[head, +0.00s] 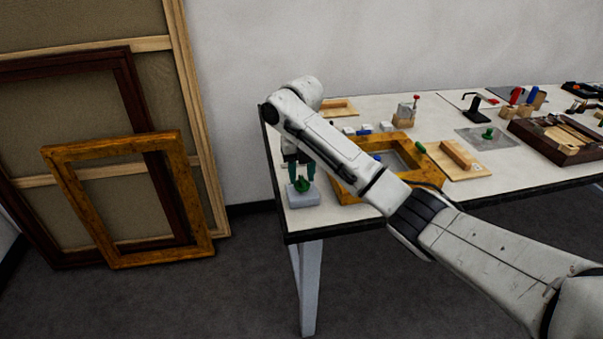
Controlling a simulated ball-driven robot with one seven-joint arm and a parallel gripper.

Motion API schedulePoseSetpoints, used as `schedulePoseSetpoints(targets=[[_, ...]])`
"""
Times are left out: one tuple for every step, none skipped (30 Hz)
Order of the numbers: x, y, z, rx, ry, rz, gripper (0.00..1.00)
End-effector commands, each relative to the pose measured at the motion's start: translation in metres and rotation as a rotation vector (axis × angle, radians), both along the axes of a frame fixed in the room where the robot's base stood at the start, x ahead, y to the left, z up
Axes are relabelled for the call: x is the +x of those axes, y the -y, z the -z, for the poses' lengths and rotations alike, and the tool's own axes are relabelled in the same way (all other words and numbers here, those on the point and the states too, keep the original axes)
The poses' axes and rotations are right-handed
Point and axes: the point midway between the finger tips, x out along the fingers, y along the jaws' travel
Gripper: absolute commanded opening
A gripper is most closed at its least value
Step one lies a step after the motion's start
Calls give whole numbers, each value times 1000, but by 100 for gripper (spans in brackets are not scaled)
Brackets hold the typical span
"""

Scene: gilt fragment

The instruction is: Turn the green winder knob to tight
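A green knob (302,186) sits on top of a pale grey block (304,198) at the near left corner of the table. My gripper (301,175) points down right over this knob. Its two dark teal fingers are apart, with their tips close to the knob's top and sides. I cannot tell whether they touch it. Any marks for tight on the block are too small to read. A second green knob (488,133) stands on a grey sheet farther right. A small green piece (420,147) lies by the gilt frame's far right edge.
A gilt frame (347,190) lies on the table (345,215) right of the block, partly behind my arm. Small white and blue pieces (365,130) sit behind it. A wooden block on a board (457,154) and a dark tray (556,151) stand right. Large frames (120,200) lean on the left wall.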

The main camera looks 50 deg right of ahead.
Motion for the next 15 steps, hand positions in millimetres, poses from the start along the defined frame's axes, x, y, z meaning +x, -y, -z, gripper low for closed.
schedulePoseSetpoints(targets=[[0, 0, 0, 0, 0, 0, 38], [0, 0, 0, 0, 0, 0, 38], [0, 0, 0, 0, 0, 0, 38], [0, 0, 0, 0, 0, 0, 38], [0, 0, 0, 0, 0, 0, 38], [0, 0, 0, 0, 0, 0, 36], [0, 0, 0, 0, 0, 0, 34], [0, 0, 0, 0, 0, 0, 31], [0, 0, 0, 0, 0, 0, 27], [0, 0, 0, 0, 0, 0, 24], [0, 0, 0, 0, 0, 0, 21], [0, 0, 0, 0, 0, 0, 17], [0, 0, 0, 0, 0, 0, 14], [0, 0, 0, 0, 0, 0, 12], [0, 0, 0, 0, 0, 0, 8]])
